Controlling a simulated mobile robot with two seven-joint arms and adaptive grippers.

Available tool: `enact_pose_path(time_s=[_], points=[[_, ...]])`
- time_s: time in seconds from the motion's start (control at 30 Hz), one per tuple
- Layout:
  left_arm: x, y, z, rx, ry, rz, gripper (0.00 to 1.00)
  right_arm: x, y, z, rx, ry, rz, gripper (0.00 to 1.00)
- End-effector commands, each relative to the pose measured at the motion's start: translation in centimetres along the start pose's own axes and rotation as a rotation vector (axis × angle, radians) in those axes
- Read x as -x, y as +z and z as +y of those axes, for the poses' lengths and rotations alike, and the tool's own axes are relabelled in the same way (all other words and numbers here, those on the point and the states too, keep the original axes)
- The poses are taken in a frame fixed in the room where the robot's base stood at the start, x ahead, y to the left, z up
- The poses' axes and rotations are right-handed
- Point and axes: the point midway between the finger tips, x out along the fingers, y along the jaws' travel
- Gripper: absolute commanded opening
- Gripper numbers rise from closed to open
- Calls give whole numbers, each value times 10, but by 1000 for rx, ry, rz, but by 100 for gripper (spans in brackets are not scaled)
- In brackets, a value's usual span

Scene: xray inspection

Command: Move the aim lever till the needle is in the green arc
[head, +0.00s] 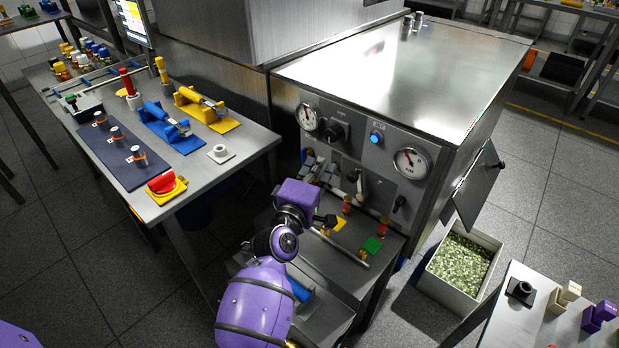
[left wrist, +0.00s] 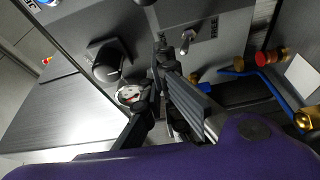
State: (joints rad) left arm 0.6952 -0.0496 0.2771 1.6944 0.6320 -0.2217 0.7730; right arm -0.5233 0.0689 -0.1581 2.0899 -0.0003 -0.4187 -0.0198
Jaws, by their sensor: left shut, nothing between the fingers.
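The steel cabinet's control panel (head: 365,148) holds a left gauge (head: 308,117) and a right gauge (head: 411,162), both white-faced. Their arcs are too small to read. I cannot tell which is the aim lever. My left gripper (head: 325,172) is shut and empty in front of the panel's lower left, left of the mid-panel lever. The left wrist view shows its closed fingers (left wrist: 165,72) near a silver-tipped lever (left wrist: 187,40); contact is unclear. My right gripper is out of view.
A black knob (head: 336,131) and a blue button (head: 376,137) are on the panel. A shelf below holds a yellow pad (head: 340,223) and a green pad (head: 373,245). A side table (head: 240,143) stands left, and a bin (head: 433,282) of green-white bits stands right.

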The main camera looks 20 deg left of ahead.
Motion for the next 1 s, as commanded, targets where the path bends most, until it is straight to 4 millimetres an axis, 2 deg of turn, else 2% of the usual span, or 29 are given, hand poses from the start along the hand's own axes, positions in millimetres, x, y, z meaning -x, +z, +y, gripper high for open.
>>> enact_pose_path(time_s=[0.03,0.2,0.67,1.0], points=[[5,11,-3,7,-6,-3,0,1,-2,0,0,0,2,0],[11,26,-2,4,-4,-2,0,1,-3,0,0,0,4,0],[13,31,-2,-10,-1,-3,0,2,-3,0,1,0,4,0],[25,66,17,-365,123,-6,0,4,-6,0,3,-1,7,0]])
